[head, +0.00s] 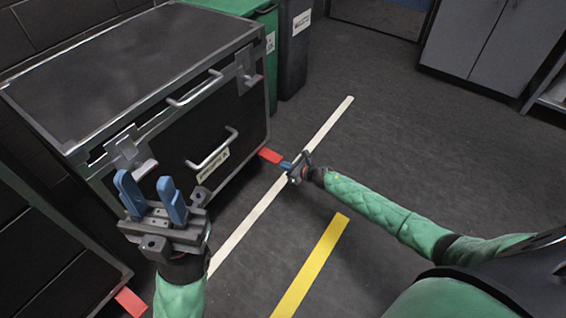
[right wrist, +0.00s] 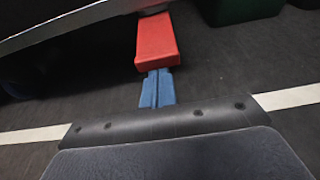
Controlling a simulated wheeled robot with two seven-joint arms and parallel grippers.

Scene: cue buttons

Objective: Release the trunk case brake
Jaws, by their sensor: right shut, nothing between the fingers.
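The black trunk case (head: 130,75) with metal edges stands at the left in the head view. A red brake pedal (head: 270,155) sticks out low at its right side; it also shows in the right wrist view (right wrist: 156,42). My right gripper (head: 287,165) is shut and empty, its blue fingertips at the near end of the pedal. In the right wrist view the fingers (right wrist: 157,88) meet or overlap the pedal's near edge; I cannot tell if they touch. My left gripper (head: 150,192) is open and empty, raised in front of the case.
A second case (head: 45,255) with its own red pedal (head: 131,301) is at the lower left. Green and dark bins (head: 293,50) stand behind the trunk case. White (head: 245,222) and yellow (head: 312,265) floor stripes cross the clear floor. Grey cabinets (head: 490,40) are at the back right.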

